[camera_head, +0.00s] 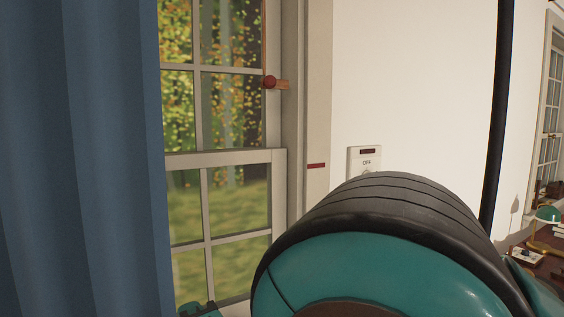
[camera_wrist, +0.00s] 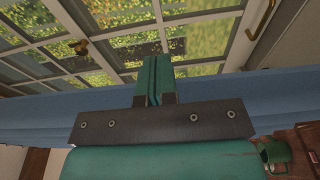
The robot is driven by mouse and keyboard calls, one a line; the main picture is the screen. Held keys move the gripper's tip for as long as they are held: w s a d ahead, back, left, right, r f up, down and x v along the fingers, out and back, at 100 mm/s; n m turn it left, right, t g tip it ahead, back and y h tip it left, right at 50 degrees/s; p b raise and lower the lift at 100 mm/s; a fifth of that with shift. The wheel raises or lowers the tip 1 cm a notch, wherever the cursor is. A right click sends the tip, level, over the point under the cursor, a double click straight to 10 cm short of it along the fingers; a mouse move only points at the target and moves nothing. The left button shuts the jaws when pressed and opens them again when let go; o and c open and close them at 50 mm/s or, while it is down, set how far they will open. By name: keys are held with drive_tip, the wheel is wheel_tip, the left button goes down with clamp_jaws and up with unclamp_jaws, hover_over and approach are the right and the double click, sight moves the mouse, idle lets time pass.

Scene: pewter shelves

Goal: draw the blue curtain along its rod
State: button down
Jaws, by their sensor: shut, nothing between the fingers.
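The blue curtain (camera_head: 85,160) hangs in folds at the left of the head view, covering the left part of the window (camera_head: 225,155). Its right edge hangs beside the panes. In the wrist view the curtain (camera_wrist: 40,115) is a blue band across the picture behind my gripper (camera_wrist: 152,62). The teal fingers are shut together with nothing between them, and their tips show against the window panes. I cannot tell whether they touch the cloth. In the head view the fingers are not clearly seen. The rod is not clearly seen.
A red knob (camera_head: 270,82) on a wooden piece sits at the window frame. A red mark (camera_head: 316,165) is on the trim. A switch plate reading OFF (camera_head: 365,159) is on the white wall. A green lamp (camera_head: 547,214) stands on a desk at right. My teal arm hides the lower middle.

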drive_tip(key=s+a+b, duration=0.1)
drive_tip(key=s+a, duration=0.4)
drive_tip(key=a, duration=0.4)
drive_tip(key=shift+s+a, duration=0.25)
drive_tip(key=shift+s, duration=0.05)
drive_tip(key=shift+a, duration=0.1)
drive_tip(key=s+a+b, duration=0.2)
drive_tip(key=s+a, duration=0.6)
drive_tip(key=a, duration=0.5)
drive_tip(key=shift+a, duration=0.3)
